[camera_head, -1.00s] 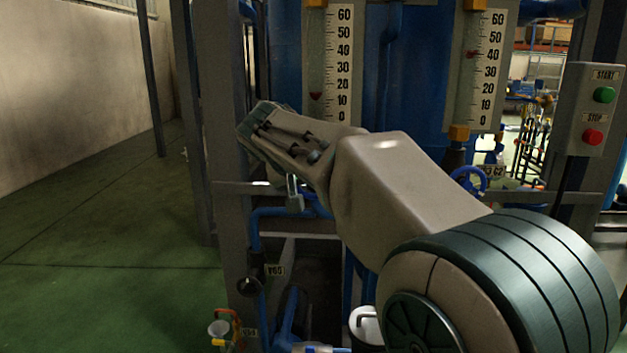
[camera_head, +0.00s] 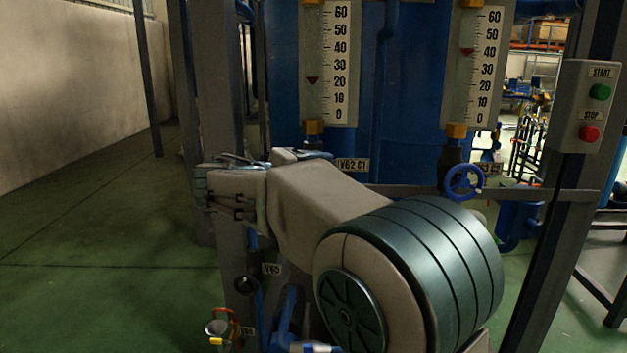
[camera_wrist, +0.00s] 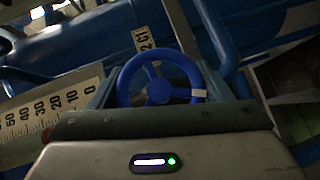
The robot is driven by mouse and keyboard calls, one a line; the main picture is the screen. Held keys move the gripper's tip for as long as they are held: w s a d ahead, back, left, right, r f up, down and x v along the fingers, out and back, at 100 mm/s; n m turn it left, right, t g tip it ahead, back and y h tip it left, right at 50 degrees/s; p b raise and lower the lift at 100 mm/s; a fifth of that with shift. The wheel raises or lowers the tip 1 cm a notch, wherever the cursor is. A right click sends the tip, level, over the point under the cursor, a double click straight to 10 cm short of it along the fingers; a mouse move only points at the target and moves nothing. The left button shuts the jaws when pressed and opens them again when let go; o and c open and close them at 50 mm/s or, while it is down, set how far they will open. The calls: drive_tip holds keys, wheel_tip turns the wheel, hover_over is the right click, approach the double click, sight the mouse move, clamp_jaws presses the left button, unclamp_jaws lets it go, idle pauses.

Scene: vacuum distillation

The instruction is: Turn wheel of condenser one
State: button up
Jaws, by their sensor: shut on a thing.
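The blue wheel of condenser one (camera_wrist: 160,82) shows in the wrist view, with a pale mark on its rim. My gripper (camera_wrist: 162,92) is shut on this wheel, its fingers on either side of the rim. The label reading C1 (camera_wrist: 144,39) is just behind the wheel. In the head view the label V62 C1 (camera_head: 353,165) shows right of my wrist, while my arm hides the wheel. The left gauge (camera_head: 328,65), above my arm, has its red pointer near 20.
A second blue wheel (camera_head: 463,182) is to the right, below the right gauge (camera_head: 472,65), whose pointer is near 40. A start/stop box (camera_head: 585,106) is on the right post. Grey frame posts flank the condensers. Green floor (camera_head: 90,250) is open at left.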

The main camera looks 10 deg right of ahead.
drive_tip(key=shift+n+h, duration=0.7)
drive_tip(key=shift+h, duration=0.1)
drive_tip(key=o, duration=1)
drive_tip(key=p+v, duration=0.2)
drive_tip(key=v, duration=1.2)
drive_tip(key=shift+s+d+f, duration=0.1)
drive_tip(key=shift+s, duration=0.05)
